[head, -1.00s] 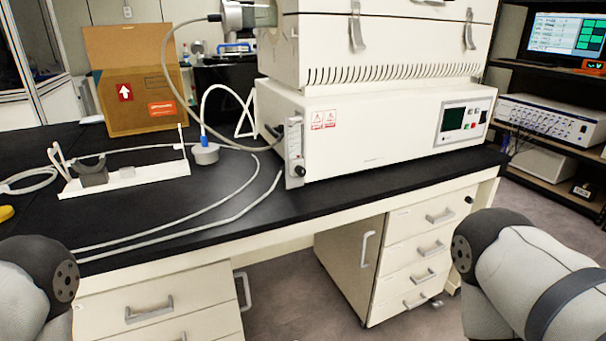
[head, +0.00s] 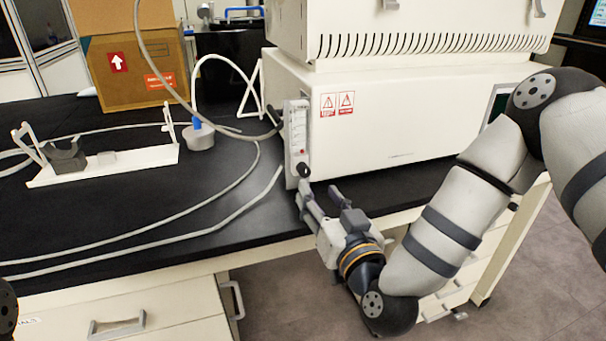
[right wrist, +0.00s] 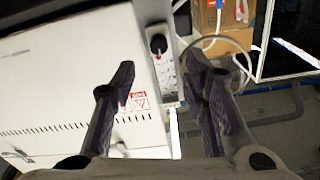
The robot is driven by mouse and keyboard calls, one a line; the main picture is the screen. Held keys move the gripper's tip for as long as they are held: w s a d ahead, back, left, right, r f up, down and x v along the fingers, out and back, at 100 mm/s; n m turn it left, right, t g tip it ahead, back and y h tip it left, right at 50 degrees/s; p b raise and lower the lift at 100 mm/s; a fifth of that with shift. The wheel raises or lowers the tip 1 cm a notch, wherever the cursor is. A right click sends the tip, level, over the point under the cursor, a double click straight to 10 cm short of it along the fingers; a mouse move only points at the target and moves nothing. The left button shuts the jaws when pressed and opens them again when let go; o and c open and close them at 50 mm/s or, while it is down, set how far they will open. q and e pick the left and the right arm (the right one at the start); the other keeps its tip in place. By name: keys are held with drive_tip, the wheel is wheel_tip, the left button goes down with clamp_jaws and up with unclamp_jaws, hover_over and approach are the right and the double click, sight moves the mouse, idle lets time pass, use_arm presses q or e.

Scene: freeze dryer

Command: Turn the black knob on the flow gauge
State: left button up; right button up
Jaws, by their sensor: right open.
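The flow gauge (head: 297,130) is a narrow upright white panel at the left front corner of the white freeze dryer. Its black knob (head: 303,169) sits at the gauge's lower end. The knob also shows in the right wrist view (right wrist: 158,44), beyond and between my fingertips. My right gripper (head: 318,197) is open and empty just below and in front of the knob, apart from it. In the right wrist view its two fingers (right wrist: 160,75) stand wide apart. My left gripper is out of view.
The white freeze dryer body (head: 420,105) stands right of the gauge. Pale hoses (head: 200,228) cross the black bench (head: 120,218) at left. A white stand (head: 110,165), a grey round weight-like piece (head: 198,138) and a cardboard box (head: 128,65) are farther left.

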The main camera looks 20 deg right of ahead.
sight(306, 174)
drive_tip(key=w, duration=0.7)
drive_tip(key=shift+w+a+f+b, duration=0.1)
drive_tip(key=shift+w+f+b, duration=0.05)
drive_tip(key=shift+w+b, duration=0.2)
clamp_jaws()
